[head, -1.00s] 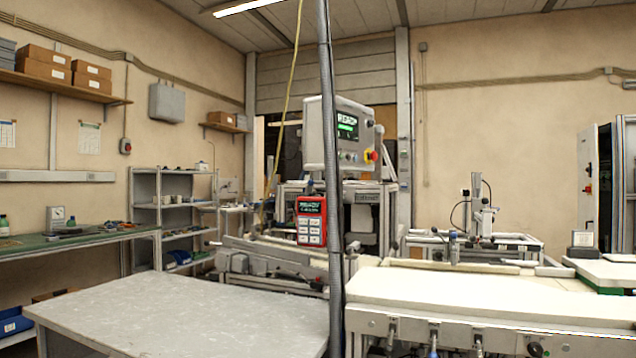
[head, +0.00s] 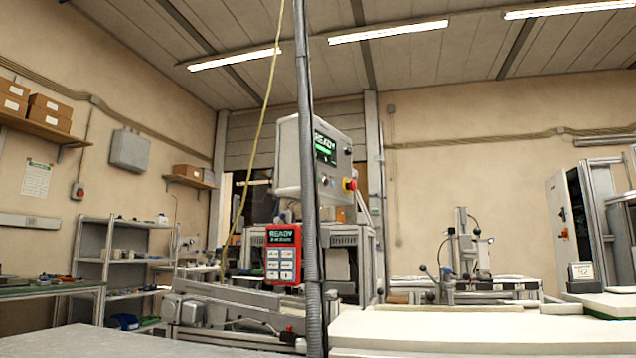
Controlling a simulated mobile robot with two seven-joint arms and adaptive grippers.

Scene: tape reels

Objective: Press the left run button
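A grey control box (head: 289,157) stands in the middle of the head view. Its screen (head: 326,149) reads READY in green. Below the screen are small buttons, and a red knob on a yellow base (head: 350,184) sits at its right side. A red handheld panel (head: 283,253) hangs lower left of the box; its screen also reads READY, with several pale keys below. A vertical grey hose hides part of the control box front. I cannot tell which control is the left run button. Neither of my grippers shows in the view.
A grey table top (head: 130,343) lies at the lower left and a white work surface (head: 480,332) at the lower right. The grey hose (head: 307,200) runs vertically in front of the machine. A shelf rack (head: 92,262) stands at the left back.

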